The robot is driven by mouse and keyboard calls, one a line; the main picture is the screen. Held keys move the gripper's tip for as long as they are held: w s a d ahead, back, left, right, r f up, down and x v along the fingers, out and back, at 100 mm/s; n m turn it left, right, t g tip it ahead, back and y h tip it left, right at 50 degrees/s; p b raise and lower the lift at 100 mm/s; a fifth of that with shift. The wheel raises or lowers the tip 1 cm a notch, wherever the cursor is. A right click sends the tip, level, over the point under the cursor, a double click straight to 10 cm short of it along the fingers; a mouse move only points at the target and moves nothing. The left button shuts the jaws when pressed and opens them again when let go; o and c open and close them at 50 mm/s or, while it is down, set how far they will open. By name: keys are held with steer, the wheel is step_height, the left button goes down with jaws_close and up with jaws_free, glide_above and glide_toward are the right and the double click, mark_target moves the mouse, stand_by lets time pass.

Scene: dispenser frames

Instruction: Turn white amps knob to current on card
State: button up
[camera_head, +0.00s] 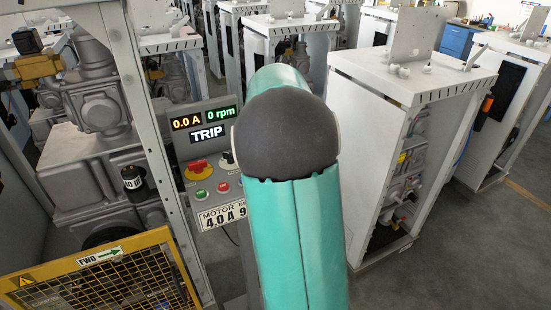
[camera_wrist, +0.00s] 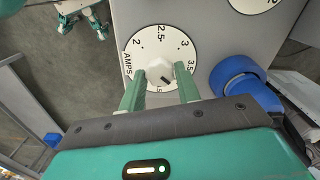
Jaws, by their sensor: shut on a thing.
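In the wrist view, a white amps knob (camera_wrist: 155,65) sits at the middle of a round white dial (camera_wrist: 165,34) on a grey panel. The dial carries the word AMPS and numbers including 2, 2.5, 3 and 3.5. A short black mark on the knob lies towards the lower right of the picture. My gripper (camera_wrist: 160,72) has its two green fingers shut on either side of the knob. In the head view, my arm hides the gripper and the knob. A white card (camera_head: 221,215), partly covered by my arm, reads MOTOR and what looks like 40 A 9.
A blue round part (camera_wrist: 232,75) stands close right of my fingers. A yellow mesh guard (camera_head: 120,275) is at lower left. Grey cabinets (camera_head: 385,150) stand right.

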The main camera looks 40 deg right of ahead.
steer(key=shift+r+m, duration=0.1)
steer(key=shift+m, duration=0.3)
steer(key=o, duration=1)
steer(key=shift+c, duration=0.2)
step_height(320, 180, up, 14)
